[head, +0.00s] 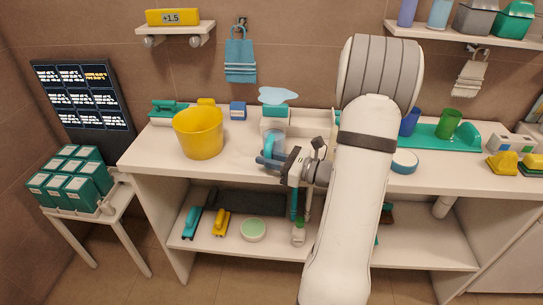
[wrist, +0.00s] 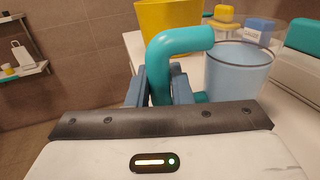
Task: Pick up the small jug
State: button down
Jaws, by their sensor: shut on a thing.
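The small jug (head: 274,142) is pale blue and see-through with a teal handle. It is upright at the front middle of the white counter, right of the yellow bucket. In the wrist view the jug body (wrist: 236,78) is at the right, and its teal handle (wrist: 178,45) rises between my fingers. My gripper (head: 272,163) comes in from the right in the head view and is shut on the handle. In the wrist view my gripper (wrist: 166,88) partly hides the handle's lower part. I cannot tell whether the jug's base touches the counter.
The yellow bucket (head: 199,133) stands left of the jug. A white caddy with a teal item (head: 276,111) and a blue-labelled box (head: 238,110) are close behind. Brushes and a green-topped round tub (head: 253,229) lie on the lower shelf. The counter's left front is clear.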

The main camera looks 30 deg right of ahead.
aim_at(268, 145)
jog(key=shift+r+p, duration=0.6)
jog(key=shift+r, duration=3.8)
jog(key=shift+a+r, duration=0.2)
jog(key=shift+r, duration=0.1)
jog(key=w+a+r+n+g+y+b, duration=0.1)
jog(key=a+b, duration=0.2)
jog(key=a, duration=0.7)
jog(key=w+a+r+n+g+y+b, duration=0.1)
jog(key=a+n+g+y+b, duration=0.1)
jog(key=a, duration=0.8)
jog(key=shift+w+b, duration=0.35)
jog(key=shift+b, duration=0.2)
